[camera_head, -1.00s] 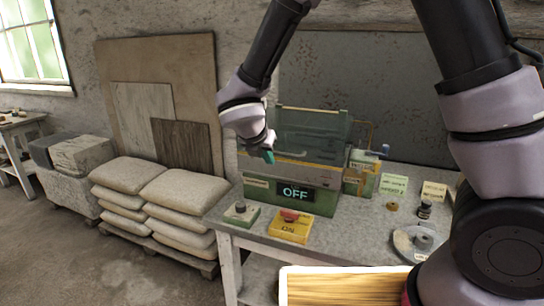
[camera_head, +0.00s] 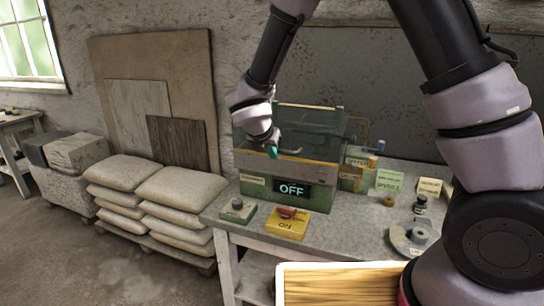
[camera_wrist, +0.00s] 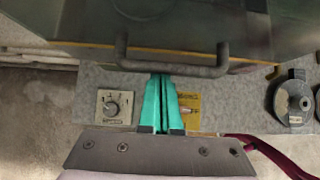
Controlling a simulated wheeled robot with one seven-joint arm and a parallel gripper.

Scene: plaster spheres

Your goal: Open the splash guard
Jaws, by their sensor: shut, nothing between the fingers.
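The splash guard (camera_head: 312,124) is a see-through greenish cover with a yellowish edge on the green machine, above the lit OFF sign (camera_head: 291,190). Its dark bar handle (camera_head: 291,151) sticks out at the front; in the wrist view the handle (camera_wrist: 190,70) crosses above my fingers. My gripper (camera_head: 273,152) has teal fingers, shut and empty. In the wrist view its fingertips (camera_wrist: 160,76) reach the handle bar near its middle, and the bar overlaps their ends. I cannot tell if they touch. My wrist hides the left part of the guard.
A round metal disc (camera_head: 408,240), a small bottle and several cards lie to the right. Sacks (camera_head: 176,205) are stacked left of the table.

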